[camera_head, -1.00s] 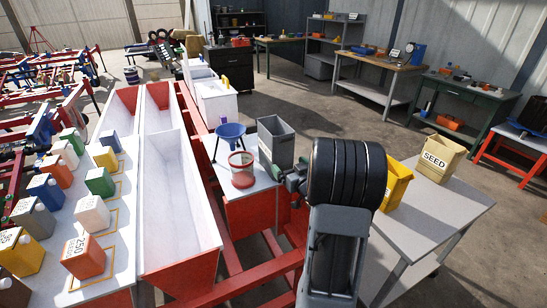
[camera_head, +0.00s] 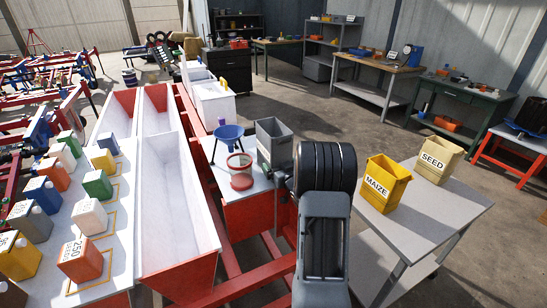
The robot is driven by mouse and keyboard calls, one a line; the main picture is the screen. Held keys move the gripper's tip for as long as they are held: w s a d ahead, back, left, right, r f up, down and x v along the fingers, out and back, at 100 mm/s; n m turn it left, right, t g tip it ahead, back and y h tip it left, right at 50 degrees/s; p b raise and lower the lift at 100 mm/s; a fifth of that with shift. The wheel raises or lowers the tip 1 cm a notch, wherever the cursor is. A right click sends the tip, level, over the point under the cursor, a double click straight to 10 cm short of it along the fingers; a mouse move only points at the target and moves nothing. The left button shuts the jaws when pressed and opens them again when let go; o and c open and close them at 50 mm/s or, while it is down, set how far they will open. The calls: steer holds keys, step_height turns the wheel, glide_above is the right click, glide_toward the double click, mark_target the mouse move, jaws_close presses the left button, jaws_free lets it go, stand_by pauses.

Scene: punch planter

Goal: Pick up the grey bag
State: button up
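A grey, open-topped container (camera_head: 274,138), the likeliest match for the grey bag, stands upright on the small grey-topped bench (camera_head: 225,187) between the white troughs and my arm. A dark label shows on its left side. My gripper (camera_head: 274,176) is low at the container's near side, mostly hidden behind my thick black wrist. I cannot tell whether its fingers touch the container or how far apart they are. The container's lower near part is partly hidden by my gripper and wrist.
A blue funnel (camera_head: 229,132) and a red-and-white pail (camera_head: 240,162) stand left of the container. A yellow MAIZE container (camera_head: 384,183) and a beige SEED container (camera_head: 438,158) stand on the grey table (camera_head: 440,207) at right. Coloured jugs line the left bench. White troughs (camera_head: 185,195) lie between.

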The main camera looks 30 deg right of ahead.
mark_target(278, 140)
steer(key=shift+w, duration=0.1)
steer(key=c, duration=1.2)
steer(key=shift+r, duration=0.15)
steer(key=shift+c, duration=1.3)
steer(key=shift+r+p, duration=0.55)
steer(key=shift+r, duration=4.5)
